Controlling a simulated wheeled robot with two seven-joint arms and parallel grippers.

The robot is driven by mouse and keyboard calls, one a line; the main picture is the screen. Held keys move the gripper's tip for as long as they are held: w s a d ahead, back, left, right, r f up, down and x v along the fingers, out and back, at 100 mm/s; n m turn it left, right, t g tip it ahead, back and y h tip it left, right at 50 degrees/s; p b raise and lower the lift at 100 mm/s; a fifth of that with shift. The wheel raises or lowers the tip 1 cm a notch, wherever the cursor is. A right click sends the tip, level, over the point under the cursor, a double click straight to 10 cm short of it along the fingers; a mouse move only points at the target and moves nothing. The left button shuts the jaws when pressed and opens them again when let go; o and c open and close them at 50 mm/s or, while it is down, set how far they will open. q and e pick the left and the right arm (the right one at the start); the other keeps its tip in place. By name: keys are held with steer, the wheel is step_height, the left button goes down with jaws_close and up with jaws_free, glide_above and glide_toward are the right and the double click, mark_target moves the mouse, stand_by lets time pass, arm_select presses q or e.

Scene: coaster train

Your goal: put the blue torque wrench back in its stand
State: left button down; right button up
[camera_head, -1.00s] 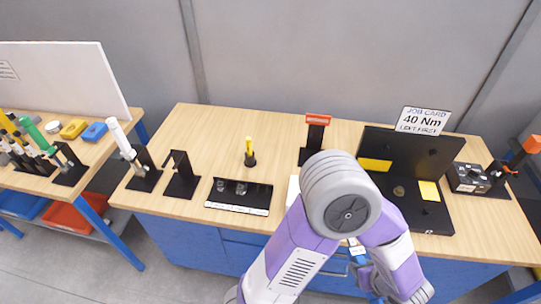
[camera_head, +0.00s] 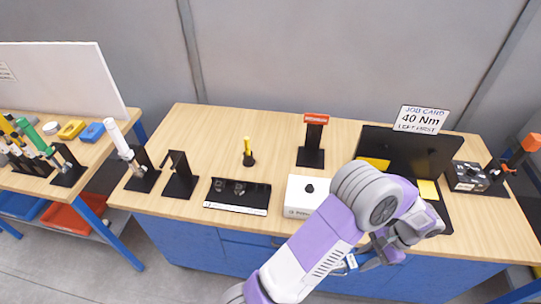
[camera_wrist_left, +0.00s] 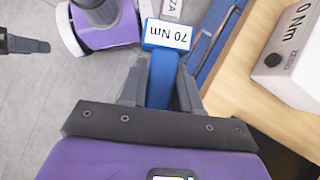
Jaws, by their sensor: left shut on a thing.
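My left gripper (camera_head: 368,256) is in front of the workbench's front edge, right of centre. It is shut on the blue torque wrench (camera_head: 352,262), of which only a small part shows beside the jaws. In the left wrist view, the wrench (camera_wrist_left: 161,75) sits between the fingers of the gripper (camera_wrist_left: 160,95) and has a white "70 Nm" label. An empty black stand (camera_head: 181,180) is on the left of the bench, beside a black stand holding a white-handled wrench (camera_head: 119,140).
A white box with a black knob (camera_head: 300,207) is near my forearm, by the bench's front edge. Behind it are a red-topped black stand (camera_head: 312,157) and a yellow-handled tool (camera_head: 248,148). A black socket tray (camera_head: 237,207) lies left of the box. The bench's back left is clear.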

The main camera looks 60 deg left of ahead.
arm_select(q)
steer(key=n, duration=0.1)
steer(key=n+h, duration=0.2)
steer(key=n, duration=0.1)
steer(key=shift+w+a+f, duration=0.15)
steer(key=shift+w+f, duration=0.2)
steer(key=shift+w, duration=0.05)
